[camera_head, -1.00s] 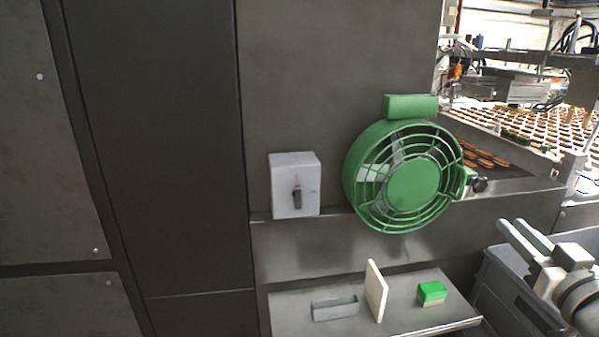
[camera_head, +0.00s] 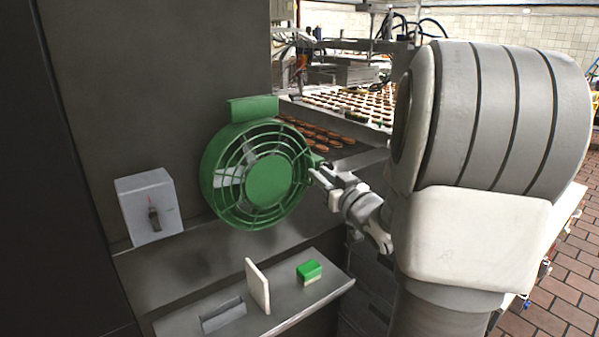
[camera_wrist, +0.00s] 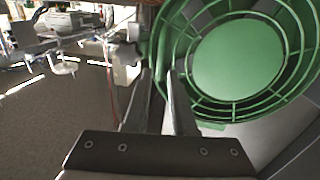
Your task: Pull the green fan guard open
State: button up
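The green fan guard (camera_head: 265,180) is a round wire grille with a solid centre disc, on a green fan housing fixed to the grey machine wall. It sits against the housing, with no gap visible. My gripper (camera_head: 316,172) is at the guard's right edge, by a small green tab there. In the wrist view, the guard (camera_wrist: 240,56) fills the upper right, and my gripper's two fingers (camera_wrist: 159,72) point toward its left edge. The fingers are apart, with a gap between them and nothing visibly held. Whether a finger touches the guard cannot be told.
A grey switch box (camera_head: 149,207) is on the wall left of the fan. A metal shelf (camera_head: 290,309) below holds a white upright plate (camera_head: 257,286), a green-and-cream block (camera_head: 309,272) and a grey tray (camera_head: 222,314). A biscuit conveyor (camera_head: 345,103) runs behind.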

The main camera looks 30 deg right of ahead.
jog(key=shift+w+d, duration=0.15)
jog(key=shift+w, duration=1.3)
jog(key=shift+c, duration=0.2)
grip_shut()
